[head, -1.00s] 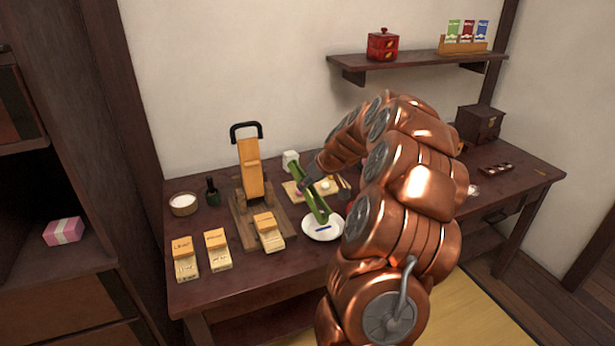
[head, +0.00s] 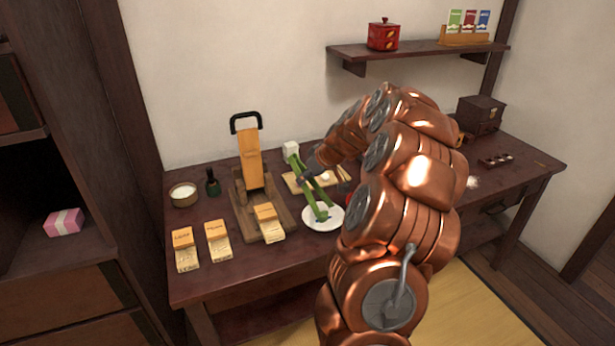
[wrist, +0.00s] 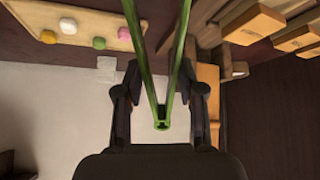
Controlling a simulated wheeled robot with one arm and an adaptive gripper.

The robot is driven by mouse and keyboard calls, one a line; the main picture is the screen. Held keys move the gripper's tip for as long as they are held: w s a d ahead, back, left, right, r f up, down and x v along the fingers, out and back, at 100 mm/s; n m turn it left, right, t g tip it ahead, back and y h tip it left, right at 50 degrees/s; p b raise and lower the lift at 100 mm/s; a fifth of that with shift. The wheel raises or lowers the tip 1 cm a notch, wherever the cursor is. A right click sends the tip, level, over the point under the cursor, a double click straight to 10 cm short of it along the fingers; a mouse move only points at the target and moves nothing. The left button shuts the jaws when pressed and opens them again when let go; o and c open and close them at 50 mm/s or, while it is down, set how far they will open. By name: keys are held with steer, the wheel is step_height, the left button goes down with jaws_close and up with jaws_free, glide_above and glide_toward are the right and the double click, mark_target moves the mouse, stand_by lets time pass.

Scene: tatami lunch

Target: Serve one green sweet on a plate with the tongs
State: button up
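The green tongs (head: 315,198) are between the fingers of my gripper (wrist: 162,85). Their two arms are spread in a V, with the joined end (wrist: 162,123) near my palm in the wrist view. In the head view they slant down over the white plate (head: 312,225), their tips low near it; contact cannot be told.
Left of the plate stands a wooden stand with a sloping block (head: 251,165). Labelled wooden blocks (head: 217,240) lie at the front left. A white cube (head: 291,148) is behind the tongs.

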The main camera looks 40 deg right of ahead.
step_height(320, 180, up, 10)
steer(key=shift+p, duration=0.4)
stand_by(0.4)
